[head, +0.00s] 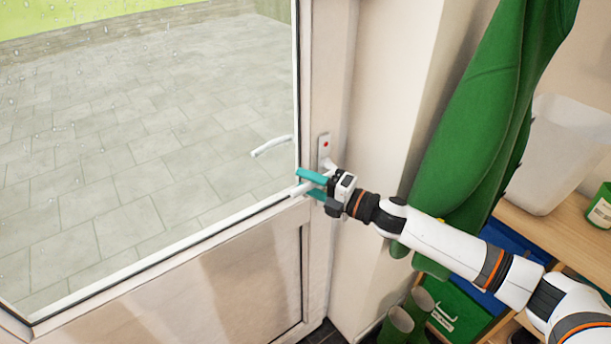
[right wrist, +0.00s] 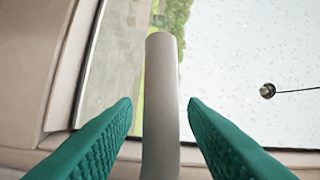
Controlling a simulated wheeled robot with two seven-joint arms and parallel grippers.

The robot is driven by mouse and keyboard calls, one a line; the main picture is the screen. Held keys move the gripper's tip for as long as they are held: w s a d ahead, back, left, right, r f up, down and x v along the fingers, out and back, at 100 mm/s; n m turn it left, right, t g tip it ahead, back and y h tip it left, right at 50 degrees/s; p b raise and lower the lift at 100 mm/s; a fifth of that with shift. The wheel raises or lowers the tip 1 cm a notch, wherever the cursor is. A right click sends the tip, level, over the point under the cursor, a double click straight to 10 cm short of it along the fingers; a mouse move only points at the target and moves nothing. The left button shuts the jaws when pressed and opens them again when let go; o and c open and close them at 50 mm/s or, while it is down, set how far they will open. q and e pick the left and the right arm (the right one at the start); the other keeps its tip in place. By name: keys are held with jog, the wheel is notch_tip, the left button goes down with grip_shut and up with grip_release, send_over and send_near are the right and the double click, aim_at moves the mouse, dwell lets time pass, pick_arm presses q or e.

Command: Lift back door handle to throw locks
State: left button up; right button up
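The back door (head: 240,262) has a glass upper part and a pale lower panel. Its handle plate (head: 325,143) carries a red mark, and the pale lever handle (head: 299,190) points left below it, about level. My right gripper (head: 303,183) reaches the lever from the right, with one teal finger above it and one below. In the right wrist view the lever (right wrist: 160,85) lies between the teal fingers (right wrist: 160,112), with a gap on each side. The gripper is open around the lever, not clamped. It hides part of the lever's base. My left gripper is out of view.
A pale bar (head: 271,146) shows through or in the glass, left of the plate. A green coat (head: 475,130) hangs to the right, beside my right arm. Green boots (head: 397,325) stand below. A wooden shelf (head: 545,232) holds a white bin (head: 550,155).

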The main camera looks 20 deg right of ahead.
jog(key=shift+w+a, duration=0.3)
jog(key=shift+a, duration=0.05)
grip_shut()
jog(key=shift+r, duration=0.2)
jog(key=shift+w+d+r+m+t+b, duration=0.1)
jog(key=shift+d+r+m+t+b, duration=0.15)
jog(key=shift+r+m+t, duration=0.75)
jog(key=shift+w+d+r+m+t+b, duration=0.15)
jog(key=shift+d+r+m, duration=0.3)
jog(key=shift+m, duration=1.3)
jog(key=shift+w+d+r+m+t+b, duration=0.1)
jog(key=shift+d+r+m+t+b, duration=0.1)
jog(key=shift+r+m+t, duration=0.85)
jog(key=shift+f+m+g, duration=0.15)
jog(key=shift+m+g, duration=0.25)
jog(key=shift+g, duration=0.1)
